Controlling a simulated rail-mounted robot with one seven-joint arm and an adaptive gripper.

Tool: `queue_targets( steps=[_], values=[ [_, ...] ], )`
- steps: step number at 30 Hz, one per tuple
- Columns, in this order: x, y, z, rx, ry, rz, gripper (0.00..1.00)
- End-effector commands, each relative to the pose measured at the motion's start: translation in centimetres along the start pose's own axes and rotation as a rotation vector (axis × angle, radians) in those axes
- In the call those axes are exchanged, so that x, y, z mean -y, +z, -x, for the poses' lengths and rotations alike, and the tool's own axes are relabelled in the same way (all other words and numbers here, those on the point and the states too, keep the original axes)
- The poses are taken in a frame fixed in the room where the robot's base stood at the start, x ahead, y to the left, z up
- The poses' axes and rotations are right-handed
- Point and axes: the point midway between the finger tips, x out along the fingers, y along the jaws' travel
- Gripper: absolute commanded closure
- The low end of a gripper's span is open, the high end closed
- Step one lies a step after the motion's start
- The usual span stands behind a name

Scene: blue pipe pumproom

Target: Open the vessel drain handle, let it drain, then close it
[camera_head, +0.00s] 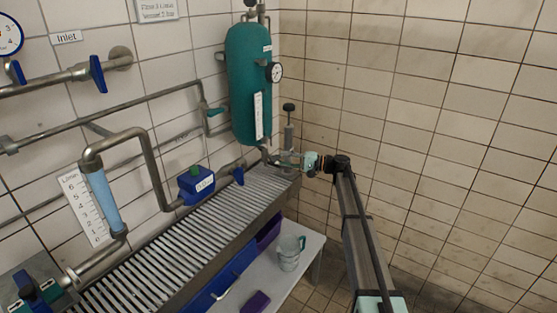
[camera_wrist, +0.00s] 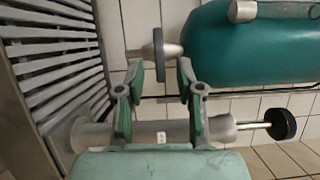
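The teal vessel (camera_head: 250,85) stands upright on the tiled wall. It fills the upper right of the wrist view (camera_wrist: 260,45), where it lies sideways. A narrow dark handle (camera_wrist: 159,55) sits on the grey outlet pipe (camera_wrist: 172,50) at the vessel's bottom end, seen nearly edge-on. My gripper (camera_wrist: 161,77) is open, with one green-padded finger on each side of the handle's near end. I see gaps on both sides; whether the handle's tip is between the pads in depth is unclear. In the head view my gripper (camera_head: 302,160) is small, just right of the vessel's bottom.
A metal cylinder with a black knob (camera_wrist: 282,123) lies close behind the fingers; its knob also shows in the head view (camera_head: 289,107). A slatted grate (camera_head: 180,248) runs below the pipes. A clear jug (camera_head: 289,252) stands on the lower shelf. A blue-handled valve (camera_head: 239,176) is left of the vessel.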

Motion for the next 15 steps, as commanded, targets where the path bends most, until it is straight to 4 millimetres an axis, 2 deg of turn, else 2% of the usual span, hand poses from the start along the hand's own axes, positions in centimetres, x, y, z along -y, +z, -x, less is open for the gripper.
queue_targets(
  steps=[3,9,15],
  values=[
    [0.0,0.0,2.6,-0.003,0.000,0.000,0.64],
    [0.0,0.0,6.0,-0.002,0.000,-0.001,0.64],
    [0.0,0.0,7.8,-0.001,0.000,-0.001,0.64]
  ],
)
